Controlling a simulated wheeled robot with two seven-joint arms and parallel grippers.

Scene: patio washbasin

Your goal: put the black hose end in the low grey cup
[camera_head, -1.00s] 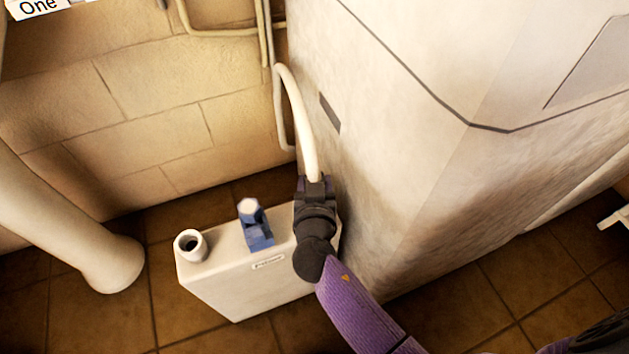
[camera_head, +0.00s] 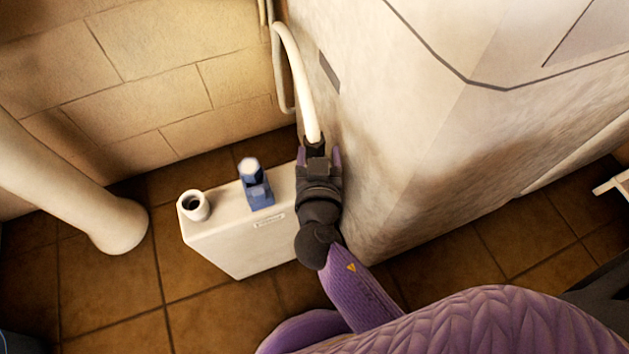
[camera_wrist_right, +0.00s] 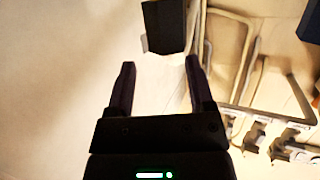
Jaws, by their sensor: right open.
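The black hose end (camera_head: 315,147) hangs at the bottom of a white hose beside the pale cabinet. My right gripper (camera_head: 320,156) is open around or just below it in the head view. In the right wrist view, a black block (camera_wrist_right: 166,26), which looks like the hose end, lies beyond the tips of my open right gripper (camera_wrist_right: 160,75), with nothing between the fingers. The low cup (camera_head: 195,206), pale grey with a dark opening, stands upright at the left end of a pale box, left of the gripper. My left gripper is out of view.
The pale box (camera_head: 232,248) stands on brown floor tiles, with a blue holder (camera_head: 256,189) with a white top between cup and gripper. The cabinet (camera_head: 400,150) rises close on the right. A thick pale pipe (camera_head: 70,190) stands at left.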

